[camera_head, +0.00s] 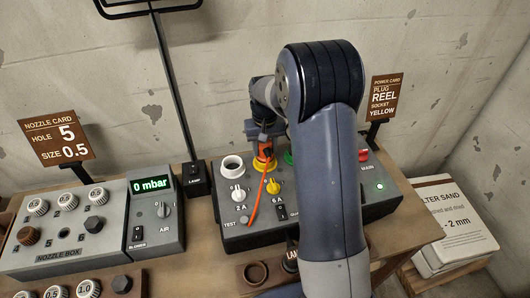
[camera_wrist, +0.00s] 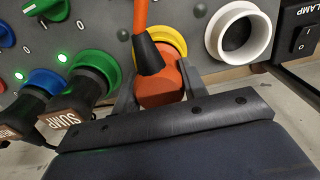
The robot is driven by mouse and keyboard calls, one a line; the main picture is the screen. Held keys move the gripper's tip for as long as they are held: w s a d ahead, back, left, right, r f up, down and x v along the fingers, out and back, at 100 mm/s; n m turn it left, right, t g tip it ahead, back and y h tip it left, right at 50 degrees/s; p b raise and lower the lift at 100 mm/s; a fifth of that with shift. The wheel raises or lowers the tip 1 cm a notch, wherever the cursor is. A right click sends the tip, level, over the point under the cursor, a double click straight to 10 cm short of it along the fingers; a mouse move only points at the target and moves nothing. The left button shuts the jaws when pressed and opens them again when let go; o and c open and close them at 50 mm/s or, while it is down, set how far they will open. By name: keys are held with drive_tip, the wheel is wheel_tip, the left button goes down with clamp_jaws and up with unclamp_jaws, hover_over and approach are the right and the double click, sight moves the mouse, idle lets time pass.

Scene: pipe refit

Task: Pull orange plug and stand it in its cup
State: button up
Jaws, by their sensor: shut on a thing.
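The orange plug (camera_wrist: 160,85), with a black cable boot and orange cable (camera_head: 256,199), is at the yellow socket (camera_wrist: 170,40) on the grey socket box. It also shows in the head view (camera_head: 265,150). My gripper (camera_wrist: 157,92) is shut on the plug body, one finger on each side. The yellow ring shows just behind the plug; how deep it sits cannot be told. An empty brown cup (camera_head: 255,273) stands at the table's front; its label is not visible. Another cup with a dark plug (camera_head: 290,259) is partly hidden by my arm.
The white socket (camera_head: 232,166) is empty. Knobs and switches cover the box. A nozzle box (camera_head: 62,232) stands left. Signs and a lamp post stand behind.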

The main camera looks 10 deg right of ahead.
drive_tip(key=shift+r, duration=0.15)
drive_tip(key=shift+r+p, duration=1.65)
drive_tip(key=shift+r, duration=0.65)
drive_tip(key=o, duration=0.4)
drive_tip(key=c, duration=0.5)
drive_tip(key=shift+f, duration=0.1)
drive_tip(key=shift+c, duration=0.3)
